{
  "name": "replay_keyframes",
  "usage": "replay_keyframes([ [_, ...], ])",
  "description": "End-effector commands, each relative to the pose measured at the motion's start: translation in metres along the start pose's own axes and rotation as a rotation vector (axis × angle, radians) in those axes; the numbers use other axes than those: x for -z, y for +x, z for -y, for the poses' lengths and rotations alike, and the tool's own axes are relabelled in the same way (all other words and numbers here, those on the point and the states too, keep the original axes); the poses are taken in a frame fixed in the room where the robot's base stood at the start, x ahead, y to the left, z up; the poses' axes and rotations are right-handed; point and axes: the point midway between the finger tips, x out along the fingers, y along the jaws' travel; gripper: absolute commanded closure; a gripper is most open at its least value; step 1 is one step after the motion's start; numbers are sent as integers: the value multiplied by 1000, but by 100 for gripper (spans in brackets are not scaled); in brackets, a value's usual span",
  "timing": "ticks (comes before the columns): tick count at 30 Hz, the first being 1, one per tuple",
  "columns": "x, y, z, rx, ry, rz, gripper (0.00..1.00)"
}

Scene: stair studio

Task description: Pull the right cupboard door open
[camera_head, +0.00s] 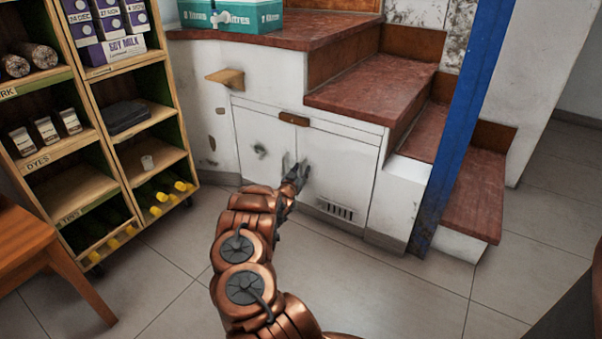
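The right cupboard door (342,172) is a pale, worn panel under the red-brown steps, with a dark slotted vent low on it. It looks shut, level with the left cupboard door (262,142). A small brown wooden piece (293,118) sits at the top of the seam between the doors. My gripper (294,163) is in front of the seam, below that piece. Its fingers look spread apart with nothing between them. I cannot tell whether they touch the door.
A blue post (465,120) stands right of the cupboard, by the lower steps (473,190). A shelf rack (180,115) with bottles and boxes stands at the left, near a wooden stool (30,240). The tiled floor (375,275) before the doors is clear except for my arm.

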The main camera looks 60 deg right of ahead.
Motion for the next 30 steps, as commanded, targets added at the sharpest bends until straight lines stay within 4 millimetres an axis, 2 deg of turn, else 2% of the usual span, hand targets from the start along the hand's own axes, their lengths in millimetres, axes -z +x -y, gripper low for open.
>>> replay_keyframes([
  [8, 0, 1, 0, 0, 0, 1, 63],
  [19, 0, 0, 0, 1, 0, 1, 100],
  [30, 0, 0, 0, 0, 0, 1, 100],
])
